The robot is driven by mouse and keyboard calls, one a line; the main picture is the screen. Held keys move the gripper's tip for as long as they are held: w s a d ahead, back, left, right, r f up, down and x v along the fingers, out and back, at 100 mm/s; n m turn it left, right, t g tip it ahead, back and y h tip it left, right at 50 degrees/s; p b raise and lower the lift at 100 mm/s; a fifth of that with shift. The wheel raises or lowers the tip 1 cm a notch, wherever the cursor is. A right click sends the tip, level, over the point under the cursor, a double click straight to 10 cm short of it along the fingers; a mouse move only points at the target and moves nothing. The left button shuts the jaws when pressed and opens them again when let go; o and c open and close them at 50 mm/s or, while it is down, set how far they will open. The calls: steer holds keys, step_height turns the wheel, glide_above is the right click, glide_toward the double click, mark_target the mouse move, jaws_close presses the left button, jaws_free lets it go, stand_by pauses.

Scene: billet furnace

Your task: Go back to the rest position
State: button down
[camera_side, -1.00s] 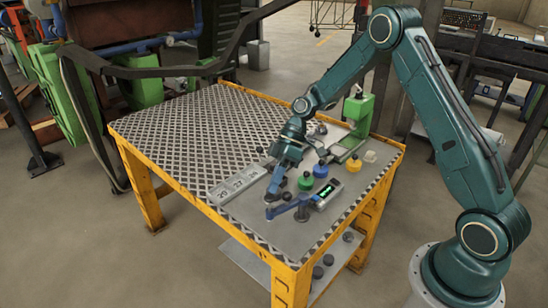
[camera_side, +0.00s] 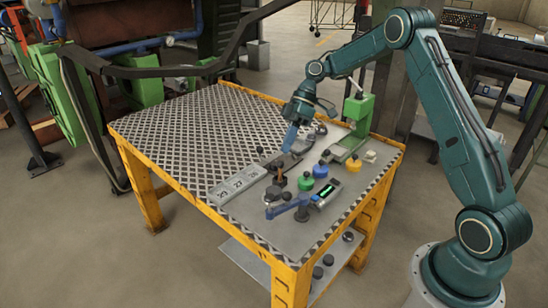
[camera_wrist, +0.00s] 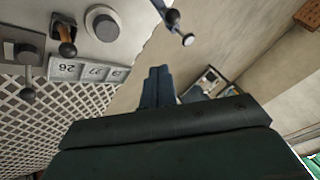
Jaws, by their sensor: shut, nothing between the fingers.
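My gripper (camera_side: 288,148) is above the work table, with its blue fingers pointing down. It is shut with nothing between the fingers. In the wrist view its blue fingers (camera_wrist: 158,72) lie side by side and hold nothing. A small brown-handled lever (camera_side: 279,179) stands upright on the table's metal plate, below and slightly left of the fingers and apart from them. The brown handle also shows in the wrist view (camera_wrist: 67,47).
A grey strip with number plates (camera_side: 238,183) lies left of the lever. The mesh tabletop (camera_side: 195,135) at left is clear.

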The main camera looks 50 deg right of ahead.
steer(key=shift+d+r, duration=0.35)
steer(key=shift+r, duration=0.1)
steer(key=s+a+r+m+t+h, duration=0.1)
steer(key=s+a+r+m+h, duration=0.1)
steer(key=s+a+r, duration=0.4)
steer(key=s+a+r+m+t+h, duration=0.2)
steer(key=s+r, duration=0.2)
steer(key=r, duration=0.4)
steer(key=s+m+t+h, duration=0.3)
steer(key=s+m, duration=0.2)
steer(key=s, duration=1.4)
steer(key=shift+s+d+r+m, duration=0.15)
steer(key=shift+s+d+m, duration=0.1)
steer(key=shift+d+m, duration=0.15)
